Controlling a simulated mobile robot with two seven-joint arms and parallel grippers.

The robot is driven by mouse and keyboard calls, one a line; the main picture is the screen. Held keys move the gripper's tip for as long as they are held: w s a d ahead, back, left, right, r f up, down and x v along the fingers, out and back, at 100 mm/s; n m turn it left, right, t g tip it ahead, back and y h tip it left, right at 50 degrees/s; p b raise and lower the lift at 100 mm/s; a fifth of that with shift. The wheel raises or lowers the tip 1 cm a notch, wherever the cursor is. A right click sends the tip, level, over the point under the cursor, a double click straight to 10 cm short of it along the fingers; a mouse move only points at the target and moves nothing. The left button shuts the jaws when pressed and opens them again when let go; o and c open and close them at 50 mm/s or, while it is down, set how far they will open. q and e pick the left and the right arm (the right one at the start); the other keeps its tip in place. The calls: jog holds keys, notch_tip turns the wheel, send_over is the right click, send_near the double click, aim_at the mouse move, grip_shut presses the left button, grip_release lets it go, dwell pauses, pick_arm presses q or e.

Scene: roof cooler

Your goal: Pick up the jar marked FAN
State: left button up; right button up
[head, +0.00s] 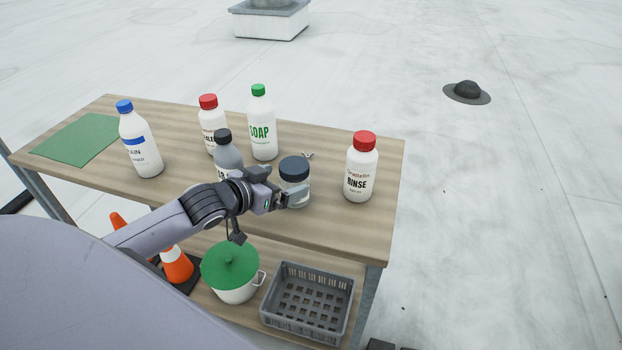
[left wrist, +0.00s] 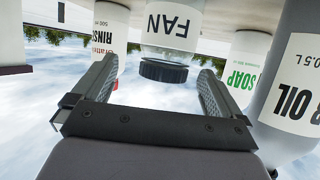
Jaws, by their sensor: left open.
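The jar marked FAN (head: 294,172) stands upright on the wooden table, a clear jar with a dark blue-black lid. In the left wrist view, which is upside down, the jar (left wrist: 172,28) shows its white FAN label and ribbed dark lid. My left gripper (head: 288,198) is open and level with the jar's body, at its near side, hiding part of it in the head view. In the left wrist view the fingers of the gripper (left wrist: 157,75) are spread, with the jar lined up between them. My right gripper is not in view.
A grey OIL bottle (head: 229,158) stands close left of the jar, partly behind my arm. The SOAP bottle (head: 263,135) is behind, the RINSE bottle (head: 360,172) to the right. Below are a grey crate (head: 307,323) and a green-lidded pot (head: 231,268).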

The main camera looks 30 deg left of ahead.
aim_at(299, 168)
pick_arm(q)
jog(key=shift+w+a+r, duration=0.1)
jog(key=shift+w+r, duration=0.15)
jog(key=shift+w, duration=0.35)
jog(key=shift+a+r+x, duration=0.1)
jog(key=shift+a+x, duration=0.1)
jog(key=shift+x, duration=1.45)
jog(key=shift+a+r+x, duration=0.1)
jog(key=shift+a+x, duration=0.1)
jog(key=shift+x, duration=1.45)
jog(key=shift+w+d, duration=0.15)
jog(key=c, duration=1.1)
jog(key=shift+r, duration=0.1)
